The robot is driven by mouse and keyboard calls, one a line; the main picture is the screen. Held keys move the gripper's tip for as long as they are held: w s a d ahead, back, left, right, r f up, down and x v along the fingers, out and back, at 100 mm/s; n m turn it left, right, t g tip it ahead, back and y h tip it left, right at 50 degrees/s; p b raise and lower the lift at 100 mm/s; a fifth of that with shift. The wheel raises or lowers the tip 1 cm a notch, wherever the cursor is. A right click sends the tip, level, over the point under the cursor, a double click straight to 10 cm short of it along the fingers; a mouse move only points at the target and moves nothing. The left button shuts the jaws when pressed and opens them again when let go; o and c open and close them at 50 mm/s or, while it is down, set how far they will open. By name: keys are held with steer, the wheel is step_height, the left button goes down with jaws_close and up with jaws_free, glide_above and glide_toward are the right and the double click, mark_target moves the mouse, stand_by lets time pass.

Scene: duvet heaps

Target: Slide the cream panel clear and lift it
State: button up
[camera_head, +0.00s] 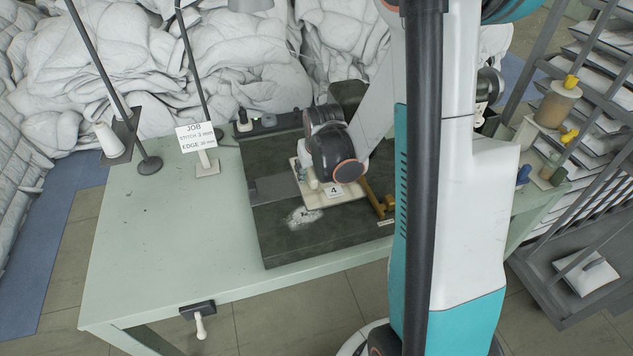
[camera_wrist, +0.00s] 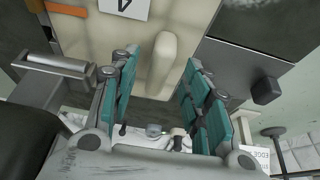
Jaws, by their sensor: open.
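The cream panel (camera_head: 350,196) with a white label marked 4 lies on the dark work board (camera_head: 325,238) on the table. In the wrist view the panel (camera_wrist: 88,40) fills the top middle, and a raised cream grip bar (camera_wrist: 164,55) stands on it. My gripper (camera_wrist: 162,60) is open, with its teal-padded fingers on either side of the bar. A gap shows beside the bar, and I see no contact. In the head view my wrist hides the fingers and part of the panel.
A brass-coloured bracket (camera_head: 377,200) stands at the panel's right edge. A grey metal plate (camera_head: 272,188) lies to its left. A job card (camera_head: 197,137) and lamp stands are farther left. Duvet heaps (camera_head: 200,60) lie behind the table (camera_head: 165,235), whose left part is mostly clear.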

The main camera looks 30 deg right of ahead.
steer(key=shift+w+f, duration=0.15)
steer(key=shift+f, duration=0.4)
jaws_close()
steer(key=shift+a, duration=0.1)
steer(key=shift+w+a+r+b, duration=0.15)
steer(key=shift+w+a, duration=0.15)
steer(key=shift+a, duration=0.75)
steer(key=shift+w+a+f+b, duration=0.1)
steer(key=shift+w+a+b, duration=0.2)
steer(key=shift+a, duration=0.8)
steer(key=shift+w+a+r+b, duration=0.1)
steer(key=shift+w+a, duration=0.25)
steer(key=shift+a, duration=0.7)
jaws_free()
